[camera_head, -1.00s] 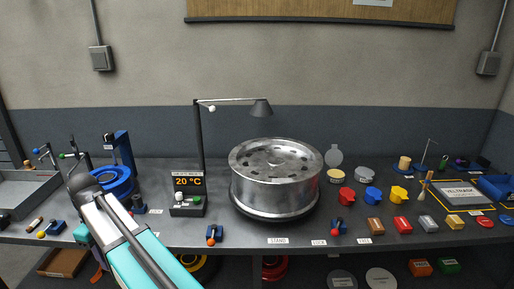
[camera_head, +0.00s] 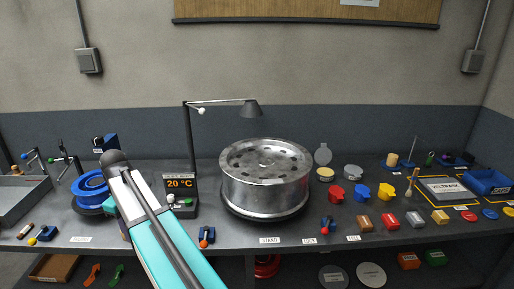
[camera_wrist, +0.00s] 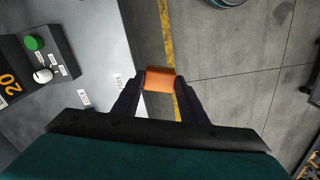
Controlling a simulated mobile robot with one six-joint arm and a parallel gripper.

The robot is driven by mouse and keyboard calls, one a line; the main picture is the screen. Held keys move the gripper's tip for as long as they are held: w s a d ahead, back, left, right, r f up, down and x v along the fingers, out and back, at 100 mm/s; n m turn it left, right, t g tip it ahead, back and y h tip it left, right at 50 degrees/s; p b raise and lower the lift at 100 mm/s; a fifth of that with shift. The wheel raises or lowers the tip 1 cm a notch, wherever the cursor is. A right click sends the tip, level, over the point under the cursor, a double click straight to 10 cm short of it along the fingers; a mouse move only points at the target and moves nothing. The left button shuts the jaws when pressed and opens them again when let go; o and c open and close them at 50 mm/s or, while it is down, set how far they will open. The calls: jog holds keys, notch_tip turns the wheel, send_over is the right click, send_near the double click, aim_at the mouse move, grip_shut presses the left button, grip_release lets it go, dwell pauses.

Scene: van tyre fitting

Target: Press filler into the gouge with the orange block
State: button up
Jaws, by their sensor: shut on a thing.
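My gripper (camera_wrist: 160,80) is shut on the orange block (camera_wrist: 160,82) in the wrist view, with a dark finger on each side of it. The block is over the floor beside the bench's front edge, apart from any surface as far as I can see. In the head view my arm reaches up from the bottom left; the gripper and block are hidden there. The silver wheel rim (camera_head: 266,188) lies flat on its stand mid-bench. I cannot make out the gouge. An open round tin with pale yellow contents (camera_head: 326,174), possibly filler, stands behind the rim's right side.
A lamp (camera_head: 190,150) and a 20 °C display box (camera_head: 181,184) stand left of the rim. A blue ring stack (camera_head: 91,186) is further left. Coloured pots, several blocks (camera_head: 391,221) and a framed grey plate (camera_head: 446,188) fill the bench's right side.

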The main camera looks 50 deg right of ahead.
jog(key=s+d+r+m+p, duration=0.1)
jog(key=s+d+r+p, duration=0.2)
jog(key=d, duration=1.1)
jog(key=s+d+r+m+p, duration=0.2)
jog(key=s+d+r+p, duration=0.1)
jog(key=s+d+r, duration=0.5)
jog(key=s+d+r+m+p, duration=0.2)
jog(key=s+d, duration=0.8)
jog(key=d, duration=1)
notch_tip(320, 180, up, 4)
jog(key=shift+d+p, duration=0.15)
jog(key=shift+p, duration=0.95)
jog(key=shift+f, duration=0.1)
